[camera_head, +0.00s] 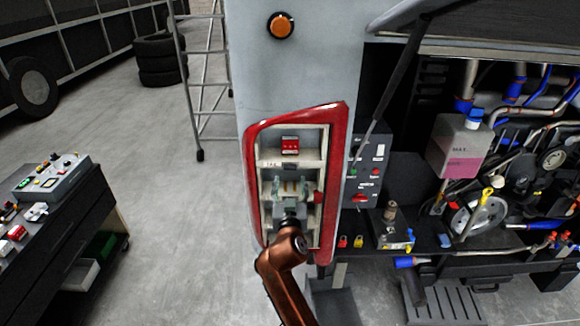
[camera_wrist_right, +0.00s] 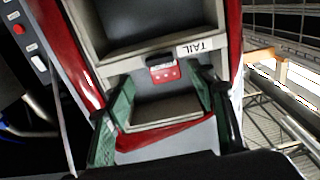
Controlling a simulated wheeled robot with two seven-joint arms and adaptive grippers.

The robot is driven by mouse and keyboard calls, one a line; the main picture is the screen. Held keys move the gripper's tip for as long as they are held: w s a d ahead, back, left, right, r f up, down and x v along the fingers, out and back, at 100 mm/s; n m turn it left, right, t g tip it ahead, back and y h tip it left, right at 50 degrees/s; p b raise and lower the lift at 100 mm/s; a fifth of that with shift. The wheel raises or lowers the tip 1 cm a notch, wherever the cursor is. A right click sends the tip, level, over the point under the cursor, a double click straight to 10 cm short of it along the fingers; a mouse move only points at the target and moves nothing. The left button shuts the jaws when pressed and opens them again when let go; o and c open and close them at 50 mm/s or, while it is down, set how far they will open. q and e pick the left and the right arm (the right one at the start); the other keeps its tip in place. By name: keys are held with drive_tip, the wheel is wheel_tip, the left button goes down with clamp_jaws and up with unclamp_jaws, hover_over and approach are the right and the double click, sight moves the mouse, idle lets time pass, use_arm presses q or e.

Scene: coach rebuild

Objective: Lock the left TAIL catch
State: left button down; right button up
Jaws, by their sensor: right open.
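The TAIL label (camera_head: 271,164) is on a crossbar of the red-framed lamp housing (camera_head: 252,180) on the vehicle's corner. Right of it in the head view is a small catch with a red part (camera_head: 290,145) above and a dark part below. In the wrist view the label (camera_wrist_right: 202,47) is upside down, beside the red and black catch (camera_wrist_right: 165,72). My right gripper (camera_head: 290,187) is in front of the housing, just below the catch. Its green fingers (camera_wrist_right: 166,92) are spread, with nothing between them. The catch shows beyond the fingertips. My left gripper is out of view.
An engine bay with hoses and a pink-filled tank (camera_head: 458,148) is open to the right. A switch box (camera_head: 366,172) adjoins the housing. A tool cart (camera_head: 60,235) stands at left, a ladder (camera_head: 200,85) behind. The floor between the cart and the vehicle is clear.

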sight(290, 169)
drive_tip(key=w+p, duration=0.1)
drive_tip(key=w, duration=0.6)
drive_tip(key=shift+w, duration=0.3)
drive_tip(key=c, duration=1.2)
